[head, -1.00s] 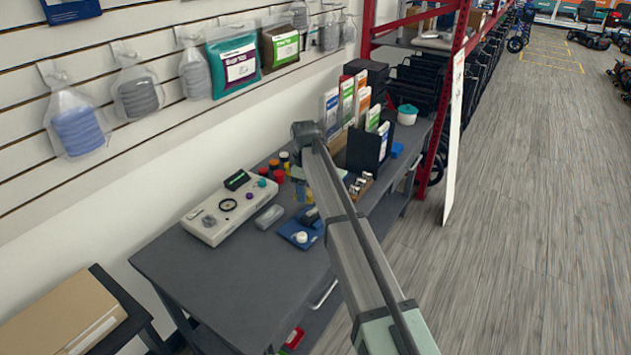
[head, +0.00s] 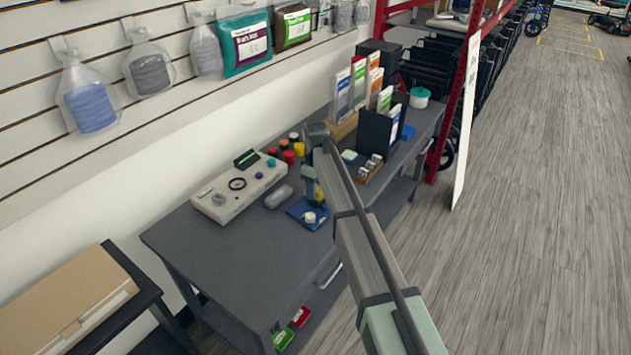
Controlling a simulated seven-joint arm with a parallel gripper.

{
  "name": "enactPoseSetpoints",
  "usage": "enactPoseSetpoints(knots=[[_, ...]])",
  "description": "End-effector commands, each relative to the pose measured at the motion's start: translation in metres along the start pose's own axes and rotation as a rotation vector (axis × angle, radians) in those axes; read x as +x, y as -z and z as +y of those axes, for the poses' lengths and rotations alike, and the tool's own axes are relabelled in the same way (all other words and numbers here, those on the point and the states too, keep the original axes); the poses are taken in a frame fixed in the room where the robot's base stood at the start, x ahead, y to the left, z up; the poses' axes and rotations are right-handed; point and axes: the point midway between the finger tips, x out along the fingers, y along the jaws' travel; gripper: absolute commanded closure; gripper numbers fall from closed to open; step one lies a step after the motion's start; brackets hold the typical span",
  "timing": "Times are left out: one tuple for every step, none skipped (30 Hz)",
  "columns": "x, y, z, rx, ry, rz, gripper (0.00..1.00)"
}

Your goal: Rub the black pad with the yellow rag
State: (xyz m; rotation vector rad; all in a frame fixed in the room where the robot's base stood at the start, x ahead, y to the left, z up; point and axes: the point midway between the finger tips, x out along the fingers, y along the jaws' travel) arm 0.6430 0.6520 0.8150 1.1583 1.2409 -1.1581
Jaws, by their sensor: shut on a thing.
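My gripper (head: 314,196) is small in the head view, low over the blue tray (head: 299,209) on the grey workbench, and partly hidden by my arm. It is shut on the yellow rag (head: 319,190), of which only a small yellow patch shows. The tray carries a round white knob-like thing (head: 310,217). I cannot make out the black pad clearly; the gripper and arm cover part of the tray. Whether the rag touches anything below cannot be told.
A cream control box (head: 238,188) and a grey rounded block (head: 278,197) stand left of the tray. Red and yellow-capped pots (head: 289,156) are behind. A black brochure holder (head: 376,135) stands right of my arm. The workbench's near part (head: 225,250) is clear.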

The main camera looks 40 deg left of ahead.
Motion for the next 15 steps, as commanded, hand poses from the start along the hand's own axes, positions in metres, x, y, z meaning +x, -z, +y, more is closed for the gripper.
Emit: enactPoseSetpoints(knots=[[0.005, 0.0, 0.0, 0.0, 0.001, -0.001, 0.74], [0.01, 0.0, 0.0, 0.0, 0.002, -0.002, 0.74], [0.017, 0.0, 0.0, 0.0, 0.002, -0.002, 0.74], [0.015, 0.0, 0.004, 0.001, 0.0, 0.0, 0.74], [0.012, 0.0, 0.007, 0.001, -0.001, 0.0, 0.74], [0.013, -0.001, 0.011, 0.001, 0.0, 0.0, 0.74], [0.013, -0.001, 0.014, 0.001, 0.0, 0.0, 0.74], [0.015, -0.002, 0.017, 0.001, 0.0, 0.0, 0.74], [0.017, -0.003, 0.021, 0.001, 0.0, 0.0, 0.74], [0.015, -0.003, 0.023, 0.001, 0.0, 0.0, 0.74], [0.016, -0.004, 0.026, 0.001, 0.0, 0.0, 0.74], [0.017, -0.004, 0.029, 0.001, 0.0, 0.0, 0.74], [0.015, -0.004, 0.032, 0.001, -0.001, 0.0, 0.74], [0.016, -0.005, 0.035, 0.001, 0.0, 0.0, 0.74], [0.016, -0.005, 0.038, 0.001, -0.001, 0.0, 0.74]])
